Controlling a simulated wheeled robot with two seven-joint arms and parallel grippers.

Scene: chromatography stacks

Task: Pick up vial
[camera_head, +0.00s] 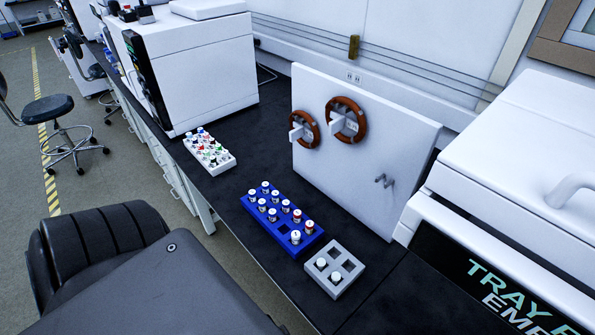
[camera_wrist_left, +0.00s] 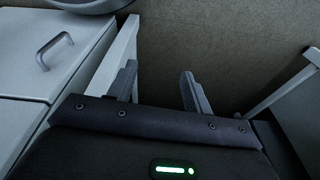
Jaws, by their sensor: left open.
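Several vials with white caps, and a few with red ones, stand upright in a blue rack (camera_head: 262,230) on the black bench in the head view. A white-capped vial (camera_head: 295,237) stands near the rack's front end. A small grey rack (camera_head: 347,284) beside it holds two white-capped vials (camera_head: 335,277), with other holes empty. A white rack (camera_head: 219,168) further back holds several vials with mixed cap colours. My left gripper (camera_wrist_left: 160,88) shows in the left wrist view with its fingers apart and nothing between them. No vial shows in that view. Neither gripper shows in the head view.
A white panel (camera_head: 350,170) with two brown rings stands behind the racks. A white instrument (camera_head: 200,75) stands at the back left, another machine (camera_head: 520,170) at the right. The black bench (camera_head: 240,195) is bare between the racks. A drawer handle (camera_wrist_left: 52,48) shows in the wrist view.

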